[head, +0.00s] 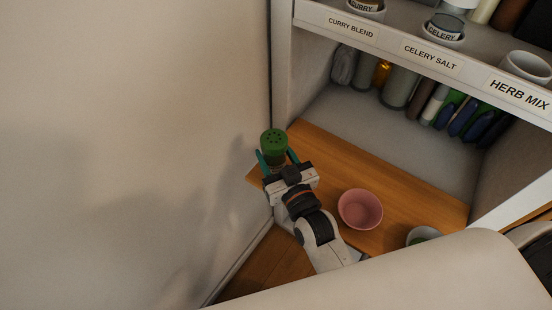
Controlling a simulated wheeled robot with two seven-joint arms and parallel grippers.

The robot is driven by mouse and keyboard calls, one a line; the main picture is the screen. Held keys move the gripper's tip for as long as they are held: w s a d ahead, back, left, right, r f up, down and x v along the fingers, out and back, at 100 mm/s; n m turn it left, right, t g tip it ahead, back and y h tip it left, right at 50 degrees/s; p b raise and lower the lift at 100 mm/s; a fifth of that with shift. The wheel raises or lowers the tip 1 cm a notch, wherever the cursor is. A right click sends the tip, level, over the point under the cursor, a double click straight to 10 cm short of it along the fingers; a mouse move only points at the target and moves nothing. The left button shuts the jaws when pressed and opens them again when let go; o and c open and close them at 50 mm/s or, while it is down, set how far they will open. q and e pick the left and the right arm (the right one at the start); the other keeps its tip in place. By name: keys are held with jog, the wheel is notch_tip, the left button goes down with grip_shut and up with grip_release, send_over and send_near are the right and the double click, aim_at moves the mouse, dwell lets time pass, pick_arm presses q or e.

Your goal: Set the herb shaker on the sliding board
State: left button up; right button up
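The herb shaker (273,141) has a green lid with holes. It is upright at the left end of the wooden sliding board (408,199), in front of the board's edge in the head view. The lower part of the shaker is mostly hidden by my gripper, so I cannot tell whether its base touches the board. My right gripper (276,156) has one teal finger on each side of the shaker, below the lid. I cannot tell whether the fingers press on it. My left gripper is not in view.
A pink bowl (360,209) sits on the board right of my gripper. Another small bowl (423,235) is partly hidden. A bare wall (130,130) is close on the left. Labelled jars stand on the shelf (390,48) above, with several containers below it.

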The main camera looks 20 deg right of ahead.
jog(key=shift+f, duration=1.05)
jog(key=shift+f, duration=0.1)
jog(key=o, duration=1)
jog(key=shift+o, duration=0.2)
jog(key=s+d+b, duration=0.1)
jog(key=s, duration=1.1)
jog(key=shift+d, duration=0.3)
